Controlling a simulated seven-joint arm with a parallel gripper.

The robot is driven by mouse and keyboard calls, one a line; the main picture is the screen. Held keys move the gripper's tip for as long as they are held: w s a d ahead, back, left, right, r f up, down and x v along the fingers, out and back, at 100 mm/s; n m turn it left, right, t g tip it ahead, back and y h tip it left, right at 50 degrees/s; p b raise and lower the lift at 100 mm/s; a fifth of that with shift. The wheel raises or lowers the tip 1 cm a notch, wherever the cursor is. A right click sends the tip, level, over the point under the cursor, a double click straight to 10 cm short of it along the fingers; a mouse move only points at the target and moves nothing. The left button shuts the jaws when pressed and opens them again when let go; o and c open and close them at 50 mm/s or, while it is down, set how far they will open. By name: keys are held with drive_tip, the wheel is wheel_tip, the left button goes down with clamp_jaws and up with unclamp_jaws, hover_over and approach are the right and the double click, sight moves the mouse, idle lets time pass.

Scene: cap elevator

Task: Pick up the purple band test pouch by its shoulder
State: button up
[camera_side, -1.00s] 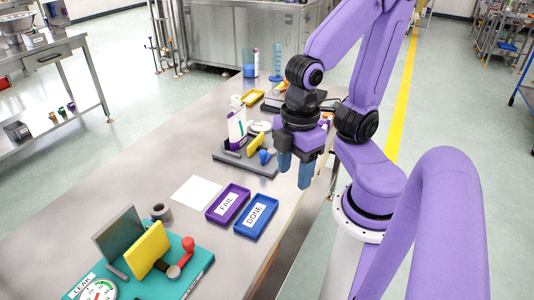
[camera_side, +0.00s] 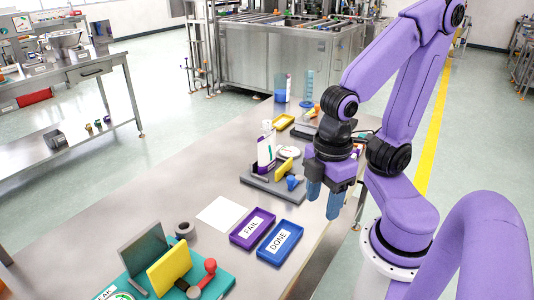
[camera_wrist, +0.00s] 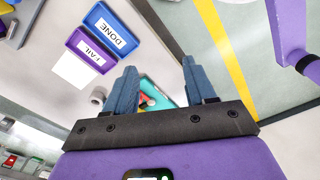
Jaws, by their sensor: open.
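The pouch (camera_side: 266,152), white with a narrow purple band, stands upright in a grey holder (camera_side: 270,187) on the steel table in the side view. A yellow plate and a blue knob on the holder are beside it. My gripper (camera_side: 323,206) points down to the right of the holder, near the table's right edge, apart from the pouch. Its two blue fingers are spread with nothing between them. In the wrist view the open fingers (camera_wrist: 158,72) show, and I cannot make out the pouch there.
A purple FAIL tray (camera_side: 253,229) and a blue DONE tray (camera_side: 280,242) lie in front of the holder. A white sheet (camera_side: 221,214) and a grey ring (camera_side: 185,230) are left of them. A teal leak-test base (camera_side: 216,286) stands at the front. The table's left side is clear.

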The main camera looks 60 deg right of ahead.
drive_tip(key=shift+c, duration=1)
